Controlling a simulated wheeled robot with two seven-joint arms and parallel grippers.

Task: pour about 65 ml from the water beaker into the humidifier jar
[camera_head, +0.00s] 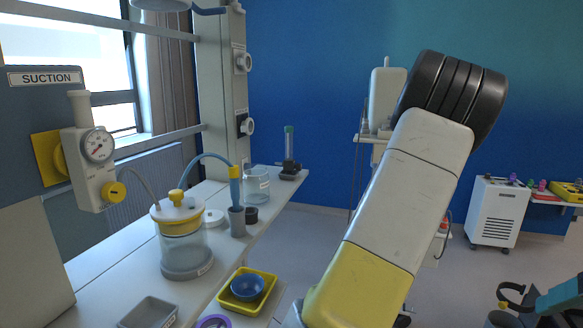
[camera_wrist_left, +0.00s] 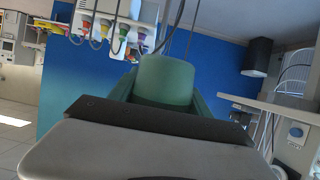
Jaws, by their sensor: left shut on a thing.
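A clear glass vessel (camera_head: 257,185) with printed marks stands upright on the counter in the head view. I cannot tell whether it is the water beaker or the humidifier jar. My left gripper (camera_wrist_left: 160,112) shows in the left wrist view as a grey body with a dark front edge. It is shut on a green, round-topped thing (camera_wrist_left: 165,80) just beyond that edge. The lower part of this thing is hidden, and I cannot tell whether it is the beaker. The head view shows neither gripper.
A yellow-lidded suction jar (camera_head: 184,255) with a hose stands on the counter (camera_head: 105,270). A yellow tray (camera_head: 262,302) holds a blue bowl (camera_head: 247,286). My raised arm blocks the middle right.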

